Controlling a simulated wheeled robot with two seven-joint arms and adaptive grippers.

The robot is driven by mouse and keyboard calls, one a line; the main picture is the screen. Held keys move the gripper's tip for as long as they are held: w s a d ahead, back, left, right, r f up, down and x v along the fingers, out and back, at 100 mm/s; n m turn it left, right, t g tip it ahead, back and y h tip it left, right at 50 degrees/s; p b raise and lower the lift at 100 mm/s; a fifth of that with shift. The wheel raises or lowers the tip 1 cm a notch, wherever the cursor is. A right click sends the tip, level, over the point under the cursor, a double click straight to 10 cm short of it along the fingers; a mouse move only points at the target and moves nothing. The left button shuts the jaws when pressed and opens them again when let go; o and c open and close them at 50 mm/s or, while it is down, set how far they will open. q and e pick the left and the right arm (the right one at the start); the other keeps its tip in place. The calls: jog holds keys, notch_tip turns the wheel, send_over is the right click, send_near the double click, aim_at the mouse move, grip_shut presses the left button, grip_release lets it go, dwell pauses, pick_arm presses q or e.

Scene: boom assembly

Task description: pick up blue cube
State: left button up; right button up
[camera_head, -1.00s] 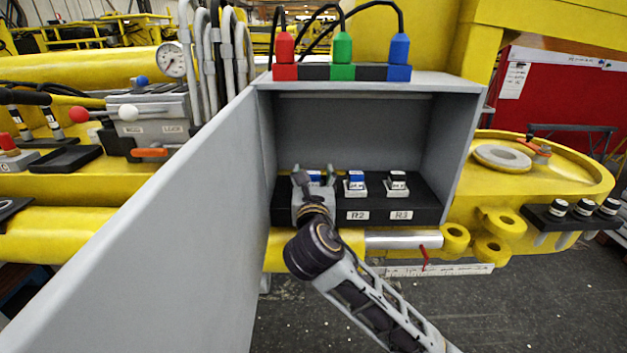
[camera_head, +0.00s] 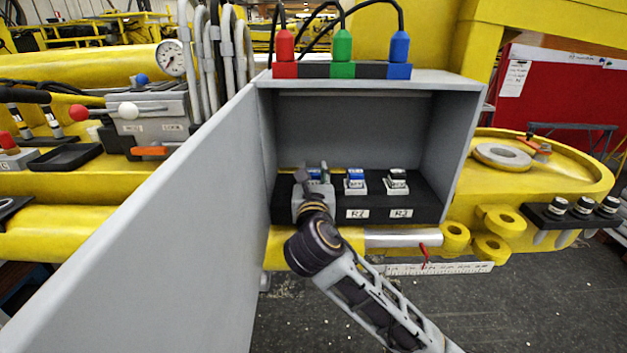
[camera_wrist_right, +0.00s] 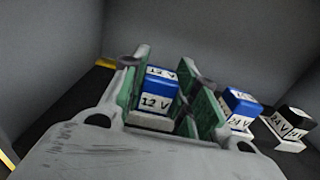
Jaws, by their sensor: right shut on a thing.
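My right gripper (camera_head: 313,178) reaches into the grey cabinet at the left end of the black relay strip. In the right wrist view its green-padded fingers (camera_wrist_right: 165,98) stand on both sides of a blue cube (camera_wrist_right: 157,90) labelled 12 V with a white base, and they are shut on it. In the head view this blue cube (camera_head: 314,173) is mostly hidden by the gripper. A second blue cube (camera_head: 355,176) sits to its right above label R2, also in the wrist view (camera_wrist_right: 239,104). My left gripper is not in view.
A black-topped cube (camera_head: 397,177) sits above label R3. The cabinet (camera_head: 365,120) has side walls close by and an open door (camera_head: 150,230) at left. Red, green and blue plugs (camera_head: 342,46) stand on its top. The space above the strip is clear.

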aim_at(313, 173)
jog(key=shift+r, duration=0.1)
jog(key=shift+r, duration=4.9)
jog(key=shift+r, duration=0.1)
jog(key=shift+p, duration=0.3)
jog(key=shift+s, duration=0.1)
